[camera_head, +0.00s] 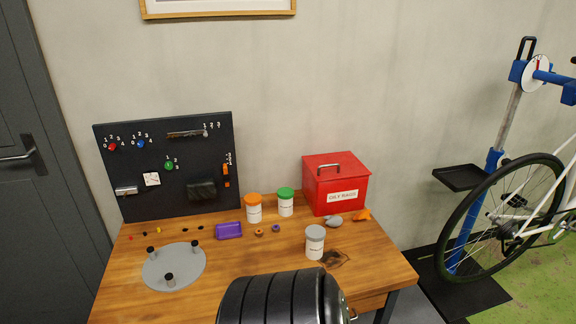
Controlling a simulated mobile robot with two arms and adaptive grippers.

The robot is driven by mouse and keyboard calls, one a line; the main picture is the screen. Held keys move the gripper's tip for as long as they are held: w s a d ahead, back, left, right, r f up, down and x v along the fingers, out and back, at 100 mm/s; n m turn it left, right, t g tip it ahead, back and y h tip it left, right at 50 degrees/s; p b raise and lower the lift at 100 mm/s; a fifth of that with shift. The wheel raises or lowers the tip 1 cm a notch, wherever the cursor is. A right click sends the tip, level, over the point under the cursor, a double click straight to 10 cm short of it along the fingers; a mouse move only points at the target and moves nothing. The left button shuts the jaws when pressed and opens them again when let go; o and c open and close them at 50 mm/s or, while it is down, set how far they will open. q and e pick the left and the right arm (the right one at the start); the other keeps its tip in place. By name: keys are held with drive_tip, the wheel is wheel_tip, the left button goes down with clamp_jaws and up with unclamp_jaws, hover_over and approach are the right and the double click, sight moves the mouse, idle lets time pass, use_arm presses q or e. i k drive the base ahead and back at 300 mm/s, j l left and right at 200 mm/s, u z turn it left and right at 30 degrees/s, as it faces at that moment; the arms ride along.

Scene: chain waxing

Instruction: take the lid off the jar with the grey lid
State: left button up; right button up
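The jar with the grey lid (315,248) stands upright on the wooden table, right of the middle. It is white with a small dark label, and its grey lid (316,233) sits on top. Neither of my grippers is in view. A large dark ribbed shape covers the front middle of the table, and I cannot tell what is behind it.
Jars with an orange lid (254,209) and a green lid (286,202) stand behind, near a red rag box (335,184). A purple tray (229,231) and grey disc with posts (174,271) lie left. A dark stain (333,259) lies beside the grey-lidded jar.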

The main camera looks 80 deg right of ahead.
sight(314, 251)
drive_tip(key=k+z, duration=0.1)
drive_tip(key=z, duration=2.8)
drive_tip(key=i+l+u, duration=0.1)
drive_tip(key=i+u, duration=0.15)
drive_tip(key=i+l+u, duration=0.25)
drive_tip(key=i, duration=0.15)
